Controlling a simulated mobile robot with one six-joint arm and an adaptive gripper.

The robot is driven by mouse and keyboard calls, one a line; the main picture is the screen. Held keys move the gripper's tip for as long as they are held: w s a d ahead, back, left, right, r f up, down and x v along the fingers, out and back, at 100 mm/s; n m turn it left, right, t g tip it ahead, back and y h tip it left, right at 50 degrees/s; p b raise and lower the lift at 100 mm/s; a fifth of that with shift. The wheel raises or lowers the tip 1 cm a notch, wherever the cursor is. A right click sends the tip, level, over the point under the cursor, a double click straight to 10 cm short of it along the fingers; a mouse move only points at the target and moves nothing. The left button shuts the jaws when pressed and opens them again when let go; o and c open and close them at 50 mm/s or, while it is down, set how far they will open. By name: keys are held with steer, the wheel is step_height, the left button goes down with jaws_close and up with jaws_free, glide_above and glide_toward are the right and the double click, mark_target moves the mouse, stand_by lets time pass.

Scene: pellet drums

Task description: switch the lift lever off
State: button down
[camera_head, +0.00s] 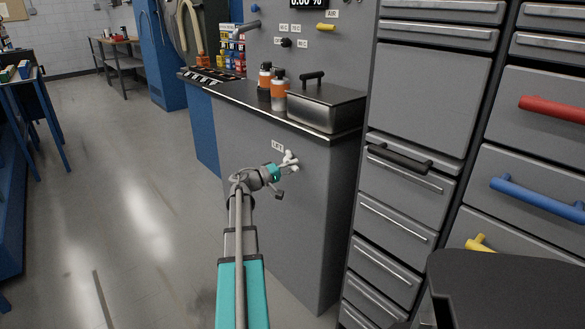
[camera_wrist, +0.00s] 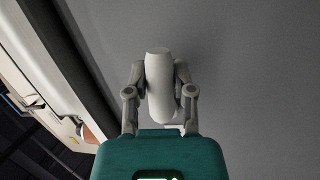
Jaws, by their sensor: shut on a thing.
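The lift lever (camera_head: 290,156) is a pale grey-white handle on the front of the grey cabinet, just below a small "LIFT" label (camera_head: 277,146). In the wrist view the lever (camera_wrist: 160,88) is a rounded pale bar standing between the two fingers. My gripper (camera_head: 285,166) is at the lever, and in the wrist view my gripper (camera_wrist: 160,90) has a finger against each side of it. The lever's pivot is hidden, so I cannot tell its switch position.
Above is a counter with a metal box (camera_head: 325,107) and orange bottles (camera_head: 278,90). Drawer units with a black handle (camera_head: 399,158), a red handle (camera_head: 552,109) and a blue handle (camera_head: 537,200) stand to the right. Open floor (camera_head: 130,220) lies to the left.

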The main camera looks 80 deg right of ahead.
steer(key=shift+r+n+h, duration=0.25)
steer(key=shift+r+n, duration=0.1)
steer(key=shift+n, duration=0.4)
steer(key=shift+r+n+h, duration=0.25)
steer(key=shift+r+n, duration=0.1)
steer(key=shift+n, duration=0.4)
steer(key=shift+c, duration=2.2)
jaws_free()
steer(key=shift+f, duration=0.1)
steer(key=shift+w+f+m+y, duration=0.1)
steer(key=shift+f+m+y, duration=0.3)
steer(key=shift+m, duration=0.5)
steer(key=shift+f+m+y, duration=0.3)
steer(key=shift+f+m, duration=0.1)
steer(key=shift+m, duration=0.5)
steer(key=w+a+n+t+p, duration=0.3)
steer(key=w+a+t+p, duration=0.3)
steer(key=w+a, duration=1.4)
steer(key=shift+w+a+n+t+p, duration=0.3)
steer(key=shift+w+p, duration=0.7)
steer(key=shift+w, duration=1.25)
